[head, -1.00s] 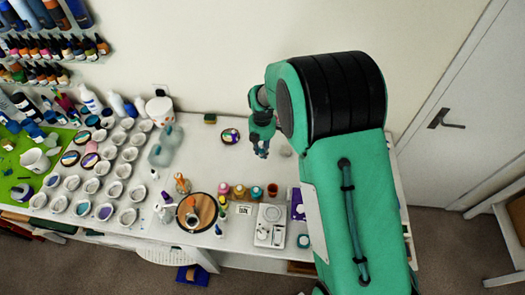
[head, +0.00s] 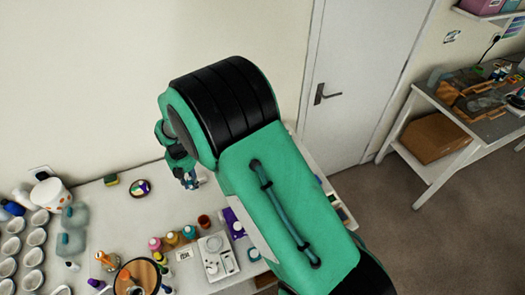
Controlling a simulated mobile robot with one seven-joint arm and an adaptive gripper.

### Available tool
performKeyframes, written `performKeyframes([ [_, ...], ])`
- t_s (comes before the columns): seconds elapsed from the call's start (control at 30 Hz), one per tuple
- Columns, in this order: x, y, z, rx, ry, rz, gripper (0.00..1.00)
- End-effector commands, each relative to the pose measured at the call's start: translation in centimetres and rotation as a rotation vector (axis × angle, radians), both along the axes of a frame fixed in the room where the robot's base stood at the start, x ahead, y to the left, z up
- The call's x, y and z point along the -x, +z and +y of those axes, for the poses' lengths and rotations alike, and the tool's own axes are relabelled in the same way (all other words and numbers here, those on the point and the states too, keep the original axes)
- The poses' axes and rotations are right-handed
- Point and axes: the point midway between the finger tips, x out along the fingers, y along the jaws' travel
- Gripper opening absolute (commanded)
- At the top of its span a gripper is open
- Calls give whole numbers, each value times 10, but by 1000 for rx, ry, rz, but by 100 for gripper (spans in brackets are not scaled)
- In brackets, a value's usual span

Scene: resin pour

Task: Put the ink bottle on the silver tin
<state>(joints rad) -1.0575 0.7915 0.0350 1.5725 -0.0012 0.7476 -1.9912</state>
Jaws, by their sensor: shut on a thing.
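My gripper (head: 188,181) is left of my big green arm link, over the back part of the white bench. It is shut on a small dark, bluish thing at its fingertips. The thing is too small and too covered by the fingers to tell for sure that it is the ink bottle. I cannot pick out the silver tin with certainty; my arm hides part of the bench.
Left of my gripper are a round tin with a colourful top (head: 140,188) and a sponge (head: 110,180). Small paint bottles (head: 172,238), a terracotta-coloured cup (head: 204,221) and a white scale (head: 216,256) stand nearer the front. A second table (head: 470,110) is at the right.

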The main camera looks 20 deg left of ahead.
Motion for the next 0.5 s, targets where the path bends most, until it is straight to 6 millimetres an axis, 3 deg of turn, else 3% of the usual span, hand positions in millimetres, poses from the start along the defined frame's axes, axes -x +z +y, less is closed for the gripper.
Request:
performKeyframes([
  [0.2,-58,6,-58,0,1,2,2],
  [0.5,-127,15,-151,-2,13,5,2],
])
